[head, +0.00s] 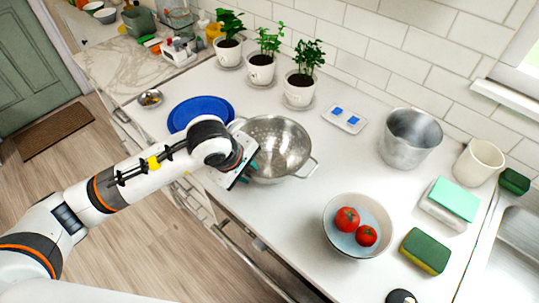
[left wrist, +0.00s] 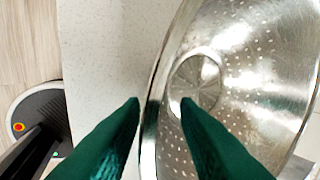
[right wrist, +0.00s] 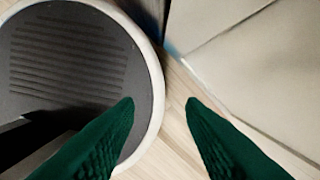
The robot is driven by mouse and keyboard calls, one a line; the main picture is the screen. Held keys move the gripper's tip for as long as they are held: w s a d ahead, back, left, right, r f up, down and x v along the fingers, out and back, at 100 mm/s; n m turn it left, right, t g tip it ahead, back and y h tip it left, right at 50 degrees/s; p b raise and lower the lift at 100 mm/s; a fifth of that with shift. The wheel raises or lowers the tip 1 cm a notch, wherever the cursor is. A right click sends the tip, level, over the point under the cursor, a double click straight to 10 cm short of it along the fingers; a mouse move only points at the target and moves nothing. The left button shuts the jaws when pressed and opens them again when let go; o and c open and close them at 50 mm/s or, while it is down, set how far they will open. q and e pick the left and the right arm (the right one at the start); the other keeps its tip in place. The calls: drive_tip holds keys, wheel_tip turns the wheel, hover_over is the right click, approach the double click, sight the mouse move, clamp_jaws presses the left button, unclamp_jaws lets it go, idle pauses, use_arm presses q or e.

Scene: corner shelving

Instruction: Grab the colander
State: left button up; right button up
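The metal colander (head: 281,144) stands on the white counter, with a loop handle on its right side and another at its upper left. My left gripper (head: 250,170) is at the colander's near left rim. In the left wrist view, the green fingers (left wrist: 160,104) are apart, one on each side of the rim of the colander (left wrist: 225,75). I cannot tell whether either finger touches the metal. My right gripper (right wrist: 160,102) shows only in the right wrist view, open and empty above the floor.
A blue plate (head: 201,112) lies left of the colander. Potted plants (head: 300,88) stand behind it. A bowl with two tomatoes (head: 357,226), a metal pot (head: 409,138) and a sponge (head: 425,251) are to the right. Counter between colander and bowl is clear.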

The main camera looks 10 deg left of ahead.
use_arm(q)
drive_tip(key=shift+x, duration=0.95)
drive_tip(key=shift+c, duration=0.3)
clamp_jaws()
